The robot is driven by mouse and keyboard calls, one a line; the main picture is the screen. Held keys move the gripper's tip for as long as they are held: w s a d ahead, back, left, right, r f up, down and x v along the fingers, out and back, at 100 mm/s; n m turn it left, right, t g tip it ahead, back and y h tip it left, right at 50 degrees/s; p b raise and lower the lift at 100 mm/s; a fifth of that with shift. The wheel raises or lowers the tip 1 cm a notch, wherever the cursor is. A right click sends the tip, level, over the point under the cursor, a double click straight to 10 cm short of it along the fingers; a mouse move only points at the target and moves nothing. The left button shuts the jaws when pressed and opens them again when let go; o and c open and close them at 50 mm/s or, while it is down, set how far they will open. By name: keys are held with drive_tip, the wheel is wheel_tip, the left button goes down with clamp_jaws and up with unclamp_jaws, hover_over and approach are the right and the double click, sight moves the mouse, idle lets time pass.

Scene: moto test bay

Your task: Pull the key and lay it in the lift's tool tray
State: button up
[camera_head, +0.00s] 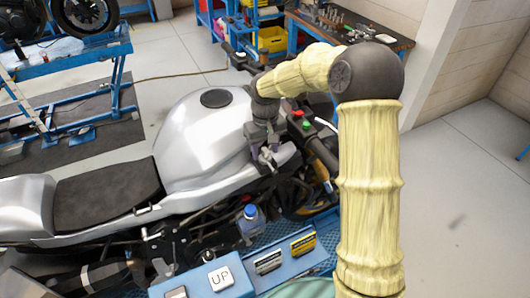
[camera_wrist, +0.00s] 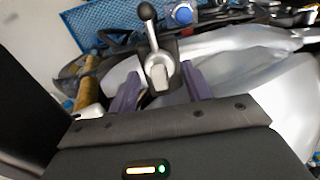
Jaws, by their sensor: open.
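In the wrist view, my gripper (camera_wrist: 161,74) has its two purple fingers apart. Between them, a small pale grey tab that looks like the key (camera_wrist: 160,76) sits in a round metal ring. A metal lever with a black ball end (camera_wrist: 147,12) rises from that ring. I cannot tell whether either finger touches the tab. In the head view, my gripper (camera_head: 265,150) is low over the front of the silver motorcycle (camera_head: 203,135), beside its tank; the key is not clear there. A blue lift surface (camera_head: 320,240) lies below the motorcycle; which part is the tool tray is not clear.
A blue-capped bottle (camera_head: 250,213) is beside the engine. The handlebar grip (camera_head: 322,152) is close to my arm. A workbench (camera_head: 350,30) stands behind.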

sight(266, 150)
clamp_jaws()
drive_tip(key=shift+r, duration=0.15)
drive_tip(key=shift+r+p, duration=2.4)
drive_tip(key=shift+r, duration=0.4)
drive_tip(key=shift+r, duration=0.1)
drive_tip(key=shift+d, duration=0.1)
